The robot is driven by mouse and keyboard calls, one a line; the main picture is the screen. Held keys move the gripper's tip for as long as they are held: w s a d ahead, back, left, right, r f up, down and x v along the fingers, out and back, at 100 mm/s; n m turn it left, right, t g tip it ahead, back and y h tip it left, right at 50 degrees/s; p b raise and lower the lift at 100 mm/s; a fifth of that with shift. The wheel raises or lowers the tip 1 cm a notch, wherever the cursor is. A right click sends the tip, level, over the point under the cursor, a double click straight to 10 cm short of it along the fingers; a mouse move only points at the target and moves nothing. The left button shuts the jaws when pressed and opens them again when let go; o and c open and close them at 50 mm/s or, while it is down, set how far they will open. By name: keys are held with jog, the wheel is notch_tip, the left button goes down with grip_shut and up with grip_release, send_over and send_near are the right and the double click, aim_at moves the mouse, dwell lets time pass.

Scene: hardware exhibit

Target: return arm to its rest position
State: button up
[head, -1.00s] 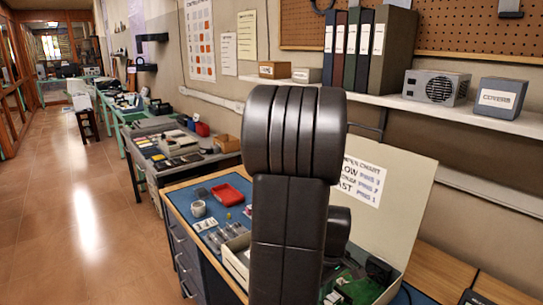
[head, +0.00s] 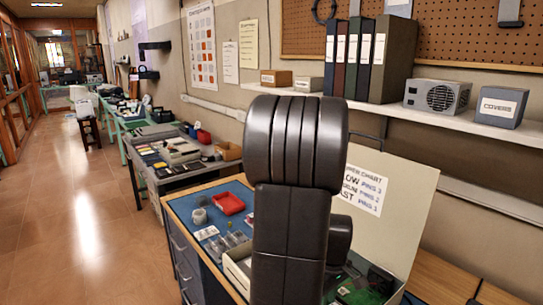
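My dark arm rises through the middle of the head view, with its thick ribbed joint at the top. It stands in front of the workbench and hides part of it. My gripper does not show in this view, so I cannot see its fingers or whether it holds anything.
A bench with a blue mat (head: 184,207) holds a red tray (head: 229,203), a small round container (head: 198,216) and a box with a raised chart lid (head: 397,215). Above is a shelf (head: 383,107) with binders. The floor (head: 75,215) at left is clear.

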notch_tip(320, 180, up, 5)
jog(key=p, duration=0.3)
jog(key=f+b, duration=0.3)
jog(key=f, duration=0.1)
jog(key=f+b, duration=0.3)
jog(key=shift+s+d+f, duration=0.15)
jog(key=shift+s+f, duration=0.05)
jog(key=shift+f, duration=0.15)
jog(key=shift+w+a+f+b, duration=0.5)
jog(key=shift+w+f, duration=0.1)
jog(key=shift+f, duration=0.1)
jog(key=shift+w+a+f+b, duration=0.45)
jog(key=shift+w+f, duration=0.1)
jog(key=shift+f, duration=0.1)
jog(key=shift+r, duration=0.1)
